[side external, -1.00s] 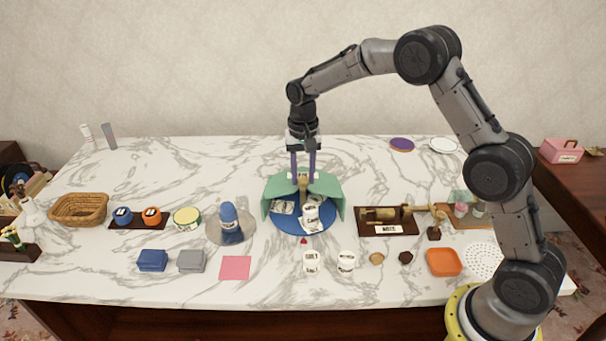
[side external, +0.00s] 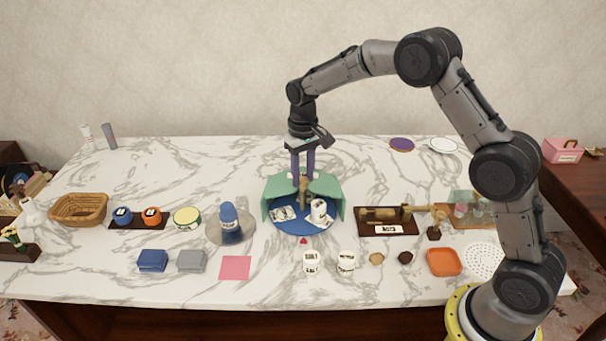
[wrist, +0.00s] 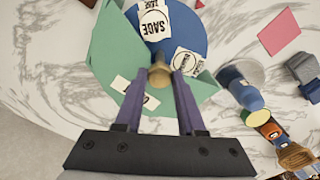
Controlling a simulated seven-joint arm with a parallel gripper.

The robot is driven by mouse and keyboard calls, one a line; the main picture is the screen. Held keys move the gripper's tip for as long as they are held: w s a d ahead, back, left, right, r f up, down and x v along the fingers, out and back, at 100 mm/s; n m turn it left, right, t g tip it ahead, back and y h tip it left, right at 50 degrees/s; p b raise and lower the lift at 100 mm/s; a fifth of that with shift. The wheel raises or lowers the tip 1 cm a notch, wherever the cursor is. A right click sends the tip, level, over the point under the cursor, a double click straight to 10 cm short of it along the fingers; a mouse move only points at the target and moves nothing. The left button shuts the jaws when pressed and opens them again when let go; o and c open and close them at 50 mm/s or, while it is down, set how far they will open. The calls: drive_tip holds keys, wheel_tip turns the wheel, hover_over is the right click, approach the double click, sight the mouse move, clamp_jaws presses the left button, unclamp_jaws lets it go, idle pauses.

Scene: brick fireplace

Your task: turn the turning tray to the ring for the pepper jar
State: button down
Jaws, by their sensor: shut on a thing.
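The turning tray is a round blue disc (side external: 290,228) with a green curved screen (side external: 330,186) around its back and sides. A brass knob (wrist: 159,72) stands at its middle. My gripper (wrist: 157,80) has its two purple fingers shut on the knob; it comes down from above in the side view (side external: 303,176). A white jar (wrist: 153,27) marked SAGE stands on the tray, front right in the side view. Labelled white cards (side external: 283,213) lie on the tray. Two white lettered jars (side external: 311,262) (side external: 346,260) stand on the table in front; I cannot read their lettering surely.
A small red marker (side external: 303,240) lies at the tray's front edge. A blue-capped bottle (side external: 229,217) on a grey disc stands to the left. A brass device on a dark board (side external: 366,228) stands to the right. The marble table behind the screen is clear.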

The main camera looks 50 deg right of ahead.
drive_tip(key=shift+r+n, duration=0.1)
drive_tip(key=shift+n, duration=7)
drive_tip(key=c, duration=0.5)
unclamp_jaws()
wheel_tip(320, 180, up, 14)
